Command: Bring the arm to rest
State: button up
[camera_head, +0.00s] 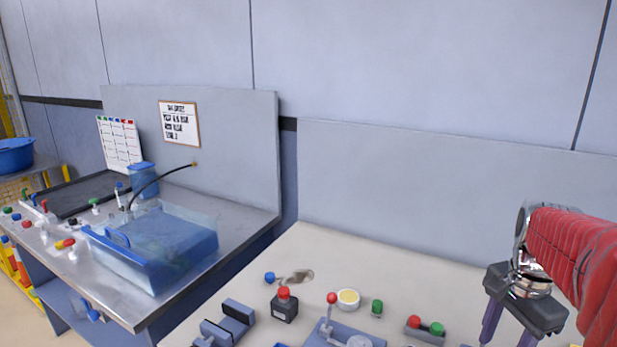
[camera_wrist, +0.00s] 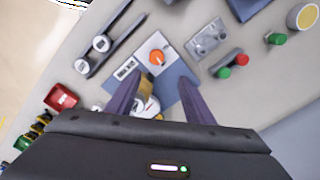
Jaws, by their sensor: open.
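My gripper (camera_head: 507,325) hangs over the right end of the beige bench, at the end of my red-sleeved arm. Its two purple fingers point down and are spread apart. In the wrist view the gripper (camera_wrist: 160,92) is open with its fingers on either side of a white and yellow item (camera_wrist: 148,104) on the bench, partly hidden by the gripper body. I cannot tell how far above it the fingertips are. Nothing is seen held between the fingers.
A steel table (camera_head: 262,218) with a clear blue tank (camera_head: 160,245) stands left. The wall is behind.

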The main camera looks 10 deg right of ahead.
jog(key=s+a+n+t, duration=0.2)
jog(key=a+n, duration=0.6)
jog(key=a, duration=0.4)
jog(key=s+a+r+n+t, duration=0.1)
jog(key=s+a+n+t, duration=0.2)
jog(key=a+n, duration=0.5)
jog(key=a, duration=0.4)
jog(key=shift+n, duration=0.4)
jog(key=shift+w+r, duration=0.1)
jog(key=shift+c, duration=0.3)
